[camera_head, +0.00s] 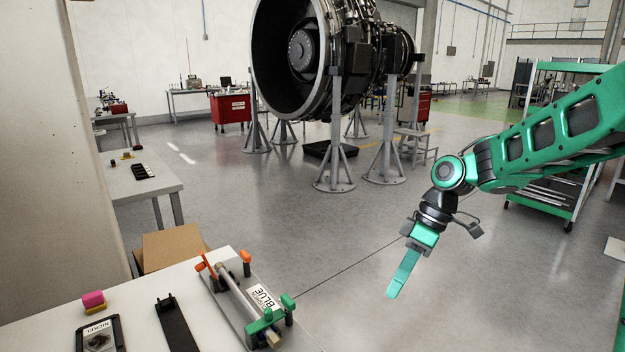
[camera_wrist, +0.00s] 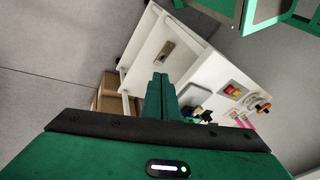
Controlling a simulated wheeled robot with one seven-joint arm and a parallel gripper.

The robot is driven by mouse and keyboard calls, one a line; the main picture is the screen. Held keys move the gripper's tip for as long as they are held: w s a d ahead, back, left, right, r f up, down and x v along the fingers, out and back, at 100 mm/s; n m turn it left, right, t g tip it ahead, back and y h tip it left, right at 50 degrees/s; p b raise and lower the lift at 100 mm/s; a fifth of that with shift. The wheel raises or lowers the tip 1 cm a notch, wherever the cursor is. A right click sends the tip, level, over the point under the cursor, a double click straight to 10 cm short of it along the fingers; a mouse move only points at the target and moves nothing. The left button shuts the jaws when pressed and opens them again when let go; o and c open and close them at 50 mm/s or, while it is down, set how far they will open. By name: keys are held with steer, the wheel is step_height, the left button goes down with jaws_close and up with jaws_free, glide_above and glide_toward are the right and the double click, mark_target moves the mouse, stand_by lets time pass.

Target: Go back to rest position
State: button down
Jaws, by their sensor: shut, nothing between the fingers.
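My gripper (camera_head: 392,292) is green and hangs at the end of my green arm, on the right of the head view. Its fingers point down and are shut together with nothing between them. It is over open floor, to the right of the white workbench (camera_head: 40,325) and apart from it. In the wrist view the shut fingers of my gripper (camera_wrist: 160,78) show in the middle, with a white bench panel (camera_wrist: 185,50) beyond them.
A turbofan engine (camera_head: 320,60) stands behind on grey stands. A green cart (camera_head: 545,195) is at right.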

steer(key=s+d+r+m+t+h, duration=0.2)
steer(key=s+d+m+h, duration=0.1)
steer(key=s+d+m, duration=1)
steer(key=s+d+f+m+h, duration=0.1)
steer(key=s+d+m, duration=0.4)
steer(key=s+d, duration=0.4)
steer(key=s, duration=0.3)
steer(key=shift+s+d+m, duration=0.25)
steer(key=shift+d+m, duration=0.05)
steer(key=shift+d, duration=0.1)
steer(key=shift+f, duration=0.1)
steer(key=shift+w+f+h, duration=0.25)
steer(key=shift+w+h, duration=0.05)
steer(key=shift+w, duration=0.3)
